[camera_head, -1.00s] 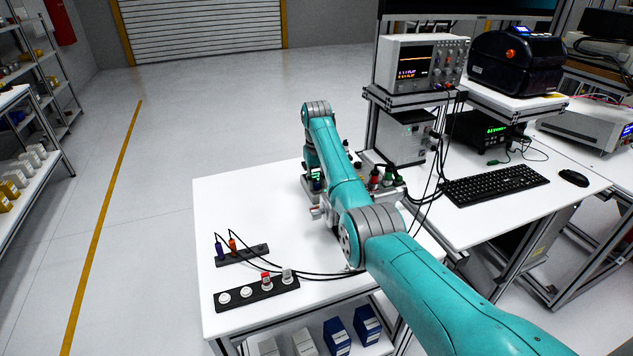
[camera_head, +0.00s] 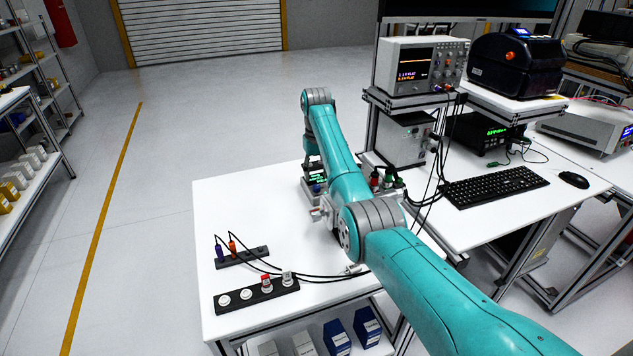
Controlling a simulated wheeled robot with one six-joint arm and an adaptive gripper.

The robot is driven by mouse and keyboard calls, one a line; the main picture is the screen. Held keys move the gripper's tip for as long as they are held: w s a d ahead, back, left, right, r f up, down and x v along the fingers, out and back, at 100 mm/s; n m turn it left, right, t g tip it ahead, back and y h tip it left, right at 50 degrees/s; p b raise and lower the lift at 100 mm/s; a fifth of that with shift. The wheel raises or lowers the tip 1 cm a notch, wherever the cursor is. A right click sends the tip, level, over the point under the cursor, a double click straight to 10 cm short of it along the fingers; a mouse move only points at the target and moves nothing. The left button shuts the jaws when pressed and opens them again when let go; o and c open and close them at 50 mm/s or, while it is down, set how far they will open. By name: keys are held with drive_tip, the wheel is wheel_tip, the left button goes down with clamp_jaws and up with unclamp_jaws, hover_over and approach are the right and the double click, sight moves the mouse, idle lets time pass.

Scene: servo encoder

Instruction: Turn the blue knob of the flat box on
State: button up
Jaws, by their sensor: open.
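The flat box (camera_head: 308,190) stands on the white table, partly hidden behind my teal arm. Its lit green display (camera_head: 318,178) faces up, and the blue knob (camera_head: 317,188) shows as a small spot below the display. How the knob is turned is too small to tell. My gripper (camera_head: 313,162) is a small dark shape pointing down over the back of the box, under my grey wrist. It appears empty and open, above the knob's level. My arm partly covers it, so I cannot tell whether it touches the box.
Red and green knobs or plugs (camera_head: 385,181) stand right of my arm. Two black strips (camera_head: 256,296) with plugs and round sockets lie at the table's front left, with black cables running right. The table's left middle (camera_head: 245,205) is clear. A keyboard (camera_head: 496,186) lies on the neighbouring desk.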

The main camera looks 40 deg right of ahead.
sight(317, 186)
wheel_tip(317, 186, up, 8)
drive_tip(key=shift+f, duration=0.15)
idle(0.6)
